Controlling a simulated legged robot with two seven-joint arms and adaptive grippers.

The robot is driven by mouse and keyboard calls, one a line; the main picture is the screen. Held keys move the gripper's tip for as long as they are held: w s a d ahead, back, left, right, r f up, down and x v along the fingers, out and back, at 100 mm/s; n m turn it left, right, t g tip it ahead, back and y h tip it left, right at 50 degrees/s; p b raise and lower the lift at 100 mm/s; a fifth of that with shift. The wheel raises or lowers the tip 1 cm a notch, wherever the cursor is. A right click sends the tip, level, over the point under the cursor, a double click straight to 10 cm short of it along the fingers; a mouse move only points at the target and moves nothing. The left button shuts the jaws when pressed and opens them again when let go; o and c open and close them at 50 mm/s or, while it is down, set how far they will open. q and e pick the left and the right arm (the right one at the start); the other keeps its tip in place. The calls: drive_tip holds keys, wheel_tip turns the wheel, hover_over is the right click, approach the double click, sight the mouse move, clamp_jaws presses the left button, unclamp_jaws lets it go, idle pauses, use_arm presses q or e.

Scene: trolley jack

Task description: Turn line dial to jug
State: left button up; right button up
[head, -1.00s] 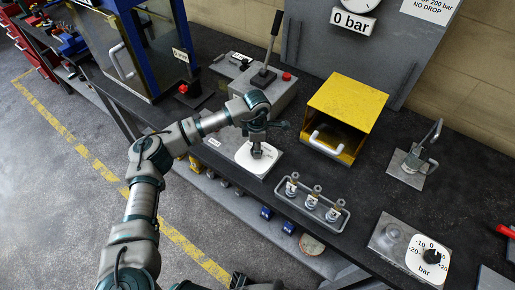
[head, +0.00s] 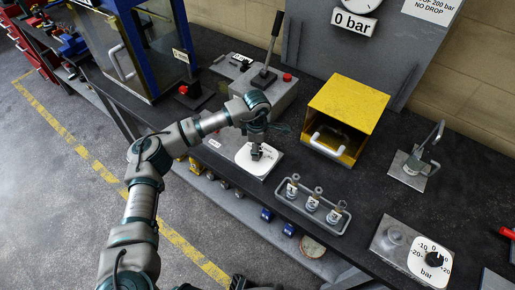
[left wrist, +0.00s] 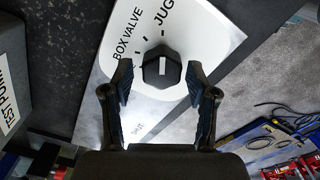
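The line dial is a black faceted knob (left wrist: 161,66) with a short white mark, on a white label plate (left wrist: 198,30) reading "BOX VALVE" and "JUG". My left gripper (head: 257,152) is over this plate in the head view and hides most of the knob there. In the left wrist view its two fingers stand on either side of the knob, open, with a gap on each side. My right gripper is not in view.
A tray (head: 283,205) with several small fittings and a yellow box (head: 347,100) with a handle stand to the right. A grey pump unit with an upright lever (head: 273,45) is behind. A bar dial (head: 432,259) is at the lower right.

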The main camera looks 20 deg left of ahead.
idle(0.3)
use_arm(q)
wheel_tip(320, 180, up, 12)
idle(0.4)
drive_tip(key=shift+a+f, duration=0.1)
drive_tip(key=shift+f, duration=0.05)
